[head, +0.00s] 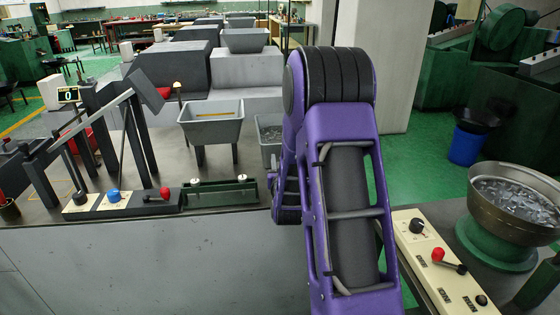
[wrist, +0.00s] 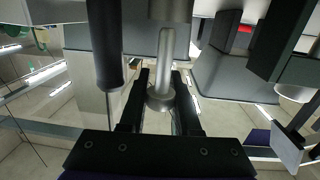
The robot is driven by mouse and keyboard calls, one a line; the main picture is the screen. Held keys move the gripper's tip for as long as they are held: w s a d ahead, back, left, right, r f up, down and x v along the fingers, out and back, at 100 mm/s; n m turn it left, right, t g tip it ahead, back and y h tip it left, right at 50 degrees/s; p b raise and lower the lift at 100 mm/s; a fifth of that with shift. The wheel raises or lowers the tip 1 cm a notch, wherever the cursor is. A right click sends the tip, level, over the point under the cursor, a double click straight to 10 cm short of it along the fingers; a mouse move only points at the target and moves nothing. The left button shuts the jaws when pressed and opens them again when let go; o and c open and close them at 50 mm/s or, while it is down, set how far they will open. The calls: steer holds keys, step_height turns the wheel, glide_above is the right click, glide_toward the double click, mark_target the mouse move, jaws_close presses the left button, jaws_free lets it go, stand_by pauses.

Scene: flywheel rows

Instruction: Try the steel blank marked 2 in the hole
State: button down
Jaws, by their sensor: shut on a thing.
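In the wrist view my gripper (wrist: 160,88) is shut on a pale steel blank (wrist: 166,57), a slim rod with a wider collar between the fingers. No number on it can be read. The rod's far end meets or overlaps a dark grey round part (wrist: 170,10) at the top edge; I cannot tell whether they touch. In the head view my purple arm hides the gripper and the held blank. A green rack (head: 222,194) on the bench holds two small pale-topped pieces (head: 195,181). I cannot make out which part has the hole.
A control strip (head: 122,203) with black, blue and red knobs lies left of the rack. A grey bin (head: 212,121) stands behind it. A sloped dark frame (head: 110,125) rises at left, beside a display reading 0 (head: 68,95). A bowl of metal parts (head: 515,198) is at right.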

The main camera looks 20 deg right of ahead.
steer(key=shift+f, duration=0.45)
stand_by(1.0)
steer(key=shift+r, duration=0.15)
step_height(320, 180, up, 3)
steer(key=shift+r+p, duration=0.1)
steer(key=shift+p, duration=0.25)
stand_by(0.4)
